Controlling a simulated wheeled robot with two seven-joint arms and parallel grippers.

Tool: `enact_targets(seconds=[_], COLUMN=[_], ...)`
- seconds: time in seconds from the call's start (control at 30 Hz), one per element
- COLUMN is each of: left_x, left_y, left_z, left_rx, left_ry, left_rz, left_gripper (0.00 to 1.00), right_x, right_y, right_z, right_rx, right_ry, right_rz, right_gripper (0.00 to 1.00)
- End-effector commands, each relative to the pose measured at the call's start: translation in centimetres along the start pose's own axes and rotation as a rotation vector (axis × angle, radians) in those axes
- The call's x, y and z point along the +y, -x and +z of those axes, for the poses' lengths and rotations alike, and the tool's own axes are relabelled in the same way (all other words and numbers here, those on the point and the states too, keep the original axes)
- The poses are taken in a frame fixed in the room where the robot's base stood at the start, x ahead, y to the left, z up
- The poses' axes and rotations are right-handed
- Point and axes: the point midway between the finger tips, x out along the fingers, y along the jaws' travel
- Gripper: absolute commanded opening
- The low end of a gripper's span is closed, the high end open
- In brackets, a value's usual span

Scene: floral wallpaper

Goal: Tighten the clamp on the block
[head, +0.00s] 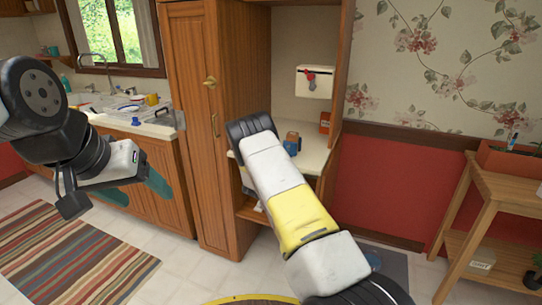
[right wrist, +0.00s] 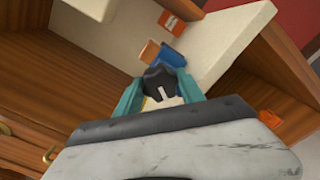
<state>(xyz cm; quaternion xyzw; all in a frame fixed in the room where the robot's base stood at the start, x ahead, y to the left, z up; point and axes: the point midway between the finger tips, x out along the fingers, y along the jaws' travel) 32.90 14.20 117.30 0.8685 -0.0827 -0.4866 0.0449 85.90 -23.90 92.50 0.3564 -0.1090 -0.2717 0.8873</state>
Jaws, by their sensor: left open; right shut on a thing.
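A small brown block (head: 293,136) sits on the cream shelf in the cabinet niche, with a blue clamp (head: 290,147) against it. In the right wrist view the block (right wrist: 150,50) shows beside the blue clamp body (right wrist: 169,58). A dark knob (right wrist: 159,80), seemingly the clamp's handle, lies between the teal fingers of my right gripper (right wrist: 159,92), which is shut on it. My own right arm hides this gripper in the head view. My left gripper (head: 142,193) is open and empty, in front of the lower cabinets, far from the clamp.
An orange box (head: 325,122) stands on the shelf behind the block. A white box (head: 314,82) with a red part hangs on the niche's back wall. Wooden cabinet sides flank the niche. A wooden stand (head: 500,195) is at right; a sink counter (head: 165,125) is at left.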

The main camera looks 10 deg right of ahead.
Motion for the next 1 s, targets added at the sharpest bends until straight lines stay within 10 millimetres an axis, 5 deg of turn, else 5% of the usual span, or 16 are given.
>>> enact_targets(seconds=[0.77, 0.8, 0.9, 1.0], left_x=[0.0, 0.0, 0.0, 0.0], left_y=[0.0, 0.0, 0.0, 0.0], left_z=[0.0, 0.0, 0.0, 0.0], left_rx=[0.0, 0.0, 0.0, 0.0], left_ry=[0.0, 0.0, 0.0, 0.0], left_rz=[0.0, 0.0, 0.0, 0.0], left_gripper=[0.68, 0.68, 0.68, 0.68], right_x=[-0.04, -0.04, -0.04, -0.03], right_y=[0.04, 0.04, 0.04, 0.03], right_z=[-0.05, -0.05, -0.05, -0.04], right_rx=[0.001, 0.001, 0.001, 0.0], right_ry=[-0.099, -0.099, -0.099, -0.099], right_rz=[0.0, 0.0, 0.0, 0.0], right_gripper=[0.05, 0.52, 0.68, 0.68])
